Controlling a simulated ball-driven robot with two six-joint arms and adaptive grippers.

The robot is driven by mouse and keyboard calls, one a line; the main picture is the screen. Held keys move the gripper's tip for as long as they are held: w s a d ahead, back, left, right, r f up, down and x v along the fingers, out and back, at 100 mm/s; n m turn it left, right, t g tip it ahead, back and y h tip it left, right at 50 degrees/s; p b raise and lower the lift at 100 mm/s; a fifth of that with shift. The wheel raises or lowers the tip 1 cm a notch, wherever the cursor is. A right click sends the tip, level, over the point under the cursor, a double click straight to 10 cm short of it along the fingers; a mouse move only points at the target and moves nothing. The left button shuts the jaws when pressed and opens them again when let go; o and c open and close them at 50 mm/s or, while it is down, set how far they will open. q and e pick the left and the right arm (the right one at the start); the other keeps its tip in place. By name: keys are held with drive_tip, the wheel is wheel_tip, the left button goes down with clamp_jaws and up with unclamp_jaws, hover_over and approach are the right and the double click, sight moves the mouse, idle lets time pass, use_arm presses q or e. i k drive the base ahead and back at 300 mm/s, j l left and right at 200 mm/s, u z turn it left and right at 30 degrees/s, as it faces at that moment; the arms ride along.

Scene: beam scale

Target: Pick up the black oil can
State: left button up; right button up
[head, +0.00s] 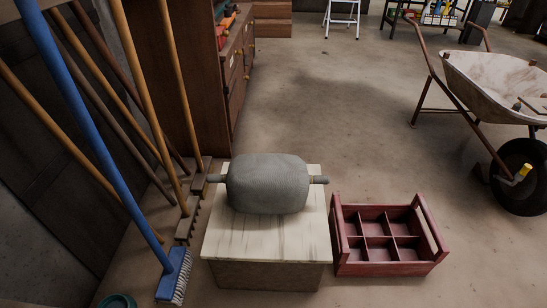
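I cannot make out a black oil can in the head view. A grey, ribbed, rounded body (268,184) with a short stub at each end lies on a pale wooden-topped block (266,243). Small items (527,107) lie in the wheelbarrow at the right edge, too small and cut off to identify. Neither of my grippers is in view.
A red crate (345,262) with several empty compartments stands right of the block. The wheelbarrow (480,80) stands at the right. A blue broom (95,130) and several wooden-handled tools lean at the left by a brown cabinet (185,80). The middle floor is clear.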

sight(516, 107)
drive_tip(key=z, duration=1.45)
drive_tip(key=i+l+z, duration=0.25)
drive_tip(key=i+l, duration=0.15)
drive_tip(key=i+l+z, duration=0.55)
drive_tip(key=i, duration=0.65)
drive_tip(key=i+l+z, duration=0.1)
drive_tip(key=i+z, duration=0.2)
drive_tip(key=i, duration=0.65)
drive_tip(key=i+u, duration=0.2)
drive_tip(key=i, duration=0.6)
drive_tip(key=i+l+u, duration=0.15)
drive_tip(key=i, duration=0.65)
drive_tip(key=i+u, duration=0.3)
drive_tip(key=u, duration=0.2)
drive_tip(key=i+l+u, duration=0.2)
drive_tip(key=u, duration=0.3)
drive_tip(key=i+l+u, duration=0.3)
drive_tip(key=u, duration=0.15)
drive_tip(key=i+l+u, duration=0.25)
drive_tip(key=l+u, duration=0.25)
drive_tip(key=i+l+u, duration=0.2)
drive_tip(key=u, duration=0.25)
drive_tip(key=i+l+u, duration=0.15)
drive_tip(key=l+u, duration=0.25)
drive_tip(key=i+l+u, duration=0.15)
drive_tip(key=u, duration=0.3)
drive_tip(key=l+u, duration=0.85)
